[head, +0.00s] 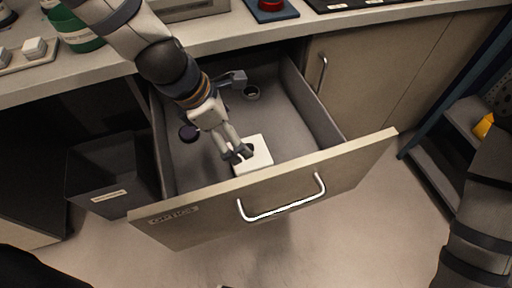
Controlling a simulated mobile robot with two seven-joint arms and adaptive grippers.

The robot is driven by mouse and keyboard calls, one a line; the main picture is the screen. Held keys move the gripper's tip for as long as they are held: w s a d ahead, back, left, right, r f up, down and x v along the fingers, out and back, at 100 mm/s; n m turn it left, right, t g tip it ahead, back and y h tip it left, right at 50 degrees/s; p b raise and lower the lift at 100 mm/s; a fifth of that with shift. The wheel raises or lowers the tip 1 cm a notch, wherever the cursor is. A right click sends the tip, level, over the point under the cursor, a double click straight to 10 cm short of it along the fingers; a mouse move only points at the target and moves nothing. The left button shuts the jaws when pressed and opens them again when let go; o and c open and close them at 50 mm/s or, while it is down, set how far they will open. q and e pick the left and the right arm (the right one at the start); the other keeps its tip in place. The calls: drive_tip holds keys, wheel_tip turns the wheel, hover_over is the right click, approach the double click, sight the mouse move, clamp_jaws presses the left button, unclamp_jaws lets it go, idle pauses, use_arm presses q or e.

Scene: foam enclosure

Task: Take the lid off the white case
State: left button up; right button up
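The white case (260,163) is a small, pale, square-topped block. It lies in the open grey drawer, near the drawer's front panel. My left gripper (239,154) points down into the drawer, with its dark fingertips over the case's left and upper part. The fingertips overlap the case in the picture, so I cannot tell whether they touch it or have hold of its lid. I cannot make out a seam between lid and case. My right gripper is out of view; only part of that arm shows at the right edge.
The drawer's front panel (350,172) has a metal handle (283,203). A dark round piece (188,132), a ring-shaped piece (251,92) and a grey part (236,77) lie in the drawer. A dark bin (108,172) stands left. The counter (235,28) overhangs the drawer's back.

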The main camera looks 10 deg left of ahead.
use_arm(q)
drive_tip(key=x, duration=0.3)
drive_tip(key=shift+s+a+f, duration=0.1)
drive_tip(key=shift+a+f, duration=0.05)
drive_tip(key=shift+f, duration=0.05)
drive_tip(key=x, duration=0.1)
drive_tip(key=b+x, duration=0.1)
drive_tip(key=x, duration=0.2)
drive_tip(key=shift+s+a+f, duration=0.15)
drive_tip(key=shift+s+f, duration=0.05)
drive_tip(key=shift+f, duration=0.15)
drive_tip(key=shift+w+f, duration=0.15)
drive_tip(key=shift+f, duration=0.15)
drive_tip(key=shift+d+r, duration=0.1)
drive_tip(key=shift+d, duration=0.1)
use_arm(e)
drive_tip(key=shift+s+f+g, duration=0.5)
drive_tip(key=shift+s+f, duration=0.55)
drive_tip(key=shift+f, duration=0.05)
use_arm(q)
drive_tip(key=c, duration=1.5)
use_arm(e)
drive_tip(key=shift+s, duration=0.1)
